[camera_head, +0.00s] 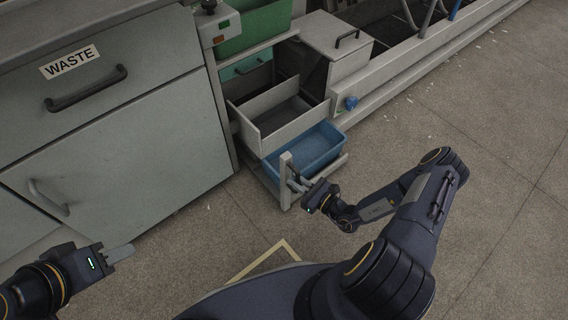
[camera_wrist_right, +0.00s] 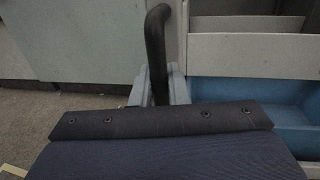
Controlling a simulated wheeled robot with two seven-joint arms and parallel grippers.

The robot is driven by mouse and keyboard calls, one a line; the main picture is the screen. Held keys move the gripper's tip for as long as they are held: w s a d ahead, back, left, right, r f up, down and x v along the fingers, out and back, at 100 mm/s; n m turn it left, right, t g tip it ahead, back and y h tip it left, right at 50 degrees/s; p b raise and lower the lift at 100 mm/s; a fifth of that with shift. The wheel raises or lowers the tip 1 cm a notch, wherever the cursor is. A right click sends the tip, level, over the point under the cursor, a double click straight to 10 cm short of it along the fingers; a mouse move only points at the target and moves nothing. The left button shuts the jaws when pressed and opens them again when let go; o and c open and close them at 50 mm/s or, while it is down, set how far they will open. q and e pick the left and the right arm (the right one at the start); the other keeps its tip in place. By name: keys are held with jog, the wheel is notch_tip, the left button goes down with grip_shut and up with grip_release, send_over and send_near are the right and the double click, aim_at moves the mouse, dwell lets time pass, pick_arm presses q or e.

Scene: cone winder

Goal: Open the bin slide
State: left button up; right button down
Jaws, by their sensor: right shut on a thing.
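The bin slide (camera_head: 338,163) is a low grey frame with an upright front plate, and it stands out from the machine with a blue bin (camera_head: 322,140) in it. The blue bin also shows at the right of the right wrist view (camera_wrist_right: 240,94). My right gripper (camera_head: 294,181) is at the front plate. In the right wrist view its fingers (camera_wrist_right: 160,88) are shut around a black bar handle (camera_wrist_right: 157,45).
A grey open drawer (camera_head: 262,137) sits just above and behind the blue bin. A grey cabinet (camera_head: 120,130) with a WASTE label and two handles stands at the left. A grey box with a black handle (camera_head: 346,38) is behind.

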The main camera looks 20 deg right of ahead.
jog(key=a+p+v, duration=0.1)
jog(key=v, duration=0.6)
jog(key=shift+s, duration=0.45)
jog(key=c, duration=1.5)
grip_release()
jog(key=shift+s, duration=0.15)
jog(key=p+v, duration=0.1)
jog(key=v, duration=0.6)
jog(key=shift+s+d, duration=0.25)
jog(key=shift+s, duration=0.05)
